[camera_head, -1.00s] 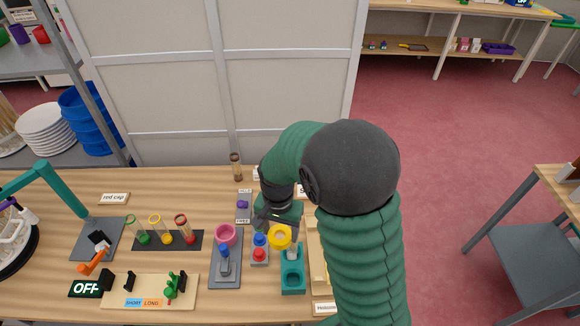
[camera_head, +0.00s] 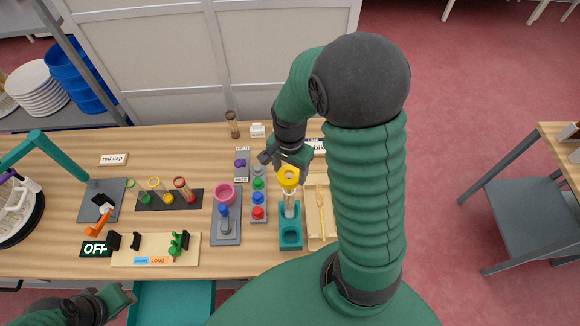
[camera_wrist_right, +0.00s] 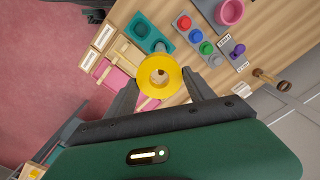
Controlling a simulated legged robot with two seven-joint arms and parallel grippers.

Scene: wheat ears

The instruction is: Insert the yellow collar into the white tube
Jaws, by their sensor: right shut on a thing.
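The yellow collar (camera_head: 289,176) is a ring with a hole in its middle. In the head view it sits in line above the upper end of the pale tube (camera_head: 290,205). The tube stands in a teal holder (camera_head: 291,238). I cannot tell whether the collar is inside the tube or only over it. My right gripper (camera_head: 286,162) is shut on the collar; the wrist view shows the collar (camera_wrist_right: 160,76) between its two fingers. The collar hides much of the tube in that view. My left gripper (camera_head: 112,298) is low at the left, away from these things; its jaw opening is unclear.
Left of the holder are a block with coloured buttons (camera_head: 258,198) and a grey stand with a pink ring (camera_head: 225,193). A wooden tray (camera_head: 322,207) lies close to its right. A brown-topped tube (camera_head: 232,124) stands at the back.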

